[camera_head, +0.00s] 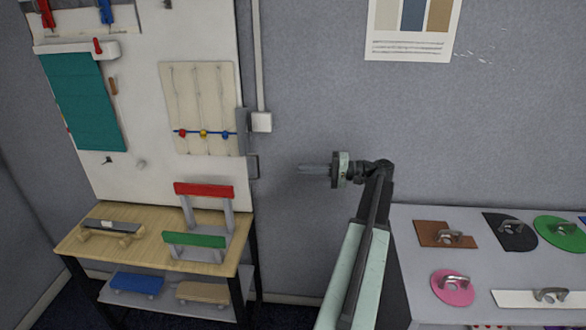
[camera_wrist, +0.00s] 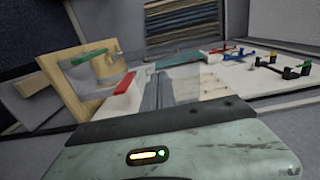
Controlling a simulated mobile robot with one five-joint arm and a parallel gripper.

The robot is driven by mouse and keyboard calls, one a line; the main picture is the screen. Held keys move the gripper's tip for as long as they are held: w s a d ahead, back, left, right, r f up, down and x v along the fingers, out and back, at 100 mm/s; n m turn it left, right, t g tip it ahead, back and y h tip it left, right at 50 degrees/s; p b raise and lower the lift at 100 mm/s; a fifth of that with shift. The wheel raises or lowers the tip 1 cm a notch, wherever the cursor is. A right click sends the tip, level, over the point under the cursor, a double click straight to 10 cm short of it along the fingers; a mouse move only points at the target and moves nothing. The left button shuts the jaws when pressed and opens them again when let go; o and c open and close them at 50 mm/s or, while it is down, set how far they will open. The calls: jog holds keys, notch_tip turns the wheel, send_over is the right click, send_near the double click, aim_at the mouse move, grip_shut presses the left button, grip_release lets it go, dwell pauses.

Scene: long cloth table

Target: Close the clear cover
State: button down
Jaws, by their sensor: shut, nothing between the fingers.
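I cannot make out a clear cover for certain in either view. My gripper (camera_head: 304,168) is in the middle of the camera_head view, pointing left, with its thin fingers together and nothing held. It appears in front of the bare grey wall, apart from the white board (camera_head: 150,60) and the small table (camera_head: 150,240). The fingertips cannot be made out in the wrist view, where a pale green body part of mine with a small lit display fills the bottom.
Left, the board bears a teal cloth (camera_head: 85,100) and a beige panel (camera_head: 200,85) with cords and beads. A red-topped stand (camera_head: 204,190) and a green-topped stand (camera_head: 195,240) are on the wooden table. Right, a grey surface (camera_head: 415,220) holds several coloured plates with handles.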

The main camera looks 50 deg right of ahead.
jog(key=x, duration=1.2)
jog(key=shift+w, duration=0.1)
